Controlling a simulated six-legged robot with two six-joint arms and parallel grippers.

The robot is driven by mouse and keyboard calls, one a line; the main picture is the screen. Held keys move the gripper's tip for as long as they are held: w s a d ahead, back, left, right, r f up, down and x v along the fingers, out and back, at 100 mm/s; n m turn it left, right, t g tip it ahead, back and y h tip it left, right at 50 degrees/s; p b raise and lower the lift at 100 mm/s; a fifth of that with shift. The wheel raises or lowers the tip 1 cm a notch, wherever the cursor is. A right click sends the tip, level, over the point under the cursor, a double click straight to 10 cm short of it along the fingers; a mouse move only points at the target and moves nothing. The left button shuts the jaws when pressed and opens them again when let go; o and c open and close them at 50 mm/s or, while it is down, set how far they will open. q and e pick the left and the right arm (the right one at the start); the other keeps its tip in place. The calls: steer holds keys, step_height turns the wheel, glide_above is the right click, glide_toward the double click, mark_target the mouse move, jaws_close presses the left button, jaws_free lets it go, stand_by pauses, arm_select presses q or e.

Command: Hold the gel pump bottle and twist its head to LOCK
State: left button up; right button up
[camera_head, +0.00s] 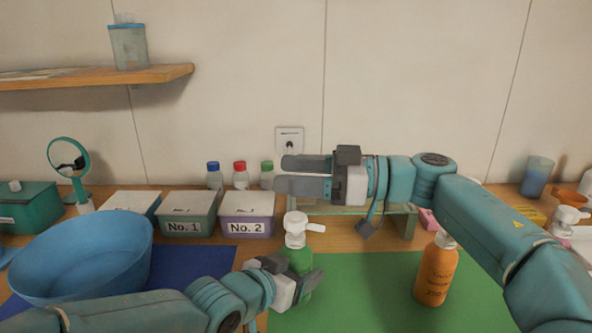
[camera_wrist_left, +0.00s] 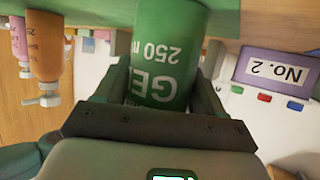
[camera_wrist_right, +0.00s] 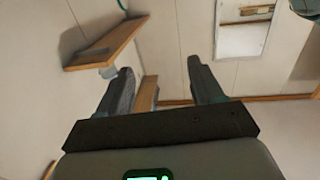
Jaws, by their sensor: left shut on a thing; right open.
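The green gel pump bottle (camera_head: 300,262) stands upright on the green mat, with its white pump head (camera_head: 296,228) on top and the nozzle pointing right. Its label, with "GEL" and "250 m" readable, shows in the left wrist view (camera_wrist_left: 168,60). My left gripper (camera_head: 308,287) is shut around the bottle's body from the left. My right gripper (camera_head: 283,175) is open and empty, above and behind the pump head, with its fingers pointing left. In the right wrist view its fingers (camera_wrist_right: 162,88) are apart with only wall and shelf beyond. No lock marking on the head is readable.
An orange pump bottle (camera_head: 437,270) stands to the right on the green mat (camera_head: 370,300). A blue basin (camera_head: 85,255) is at left. Boxes No. 1 (camera_head: 183,227) and No. 2 (camera_head: 244,228) stand behind, near small capped bottles.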

mark_target(310, 229)
steer(key=shift+r, duration=0.4)
steer(key=shift+d+f, duration=0.1)
steer(key=shift+d, duration=0.15)
steer(key=s+d+f+m+t+h, duration=0.2)
steer(key=s+d+f+m+t, duration=0.4)
steer(key=d+f, duration=0.4)
steer(key=shift+n+t, duration=0.4)
steer(key=shift+n, duration=0.2)
steer(key=x, duration=1.2)
steer(key=shift+w+f, duration=0.1)
steer(key=shift+f, duration=0.1)
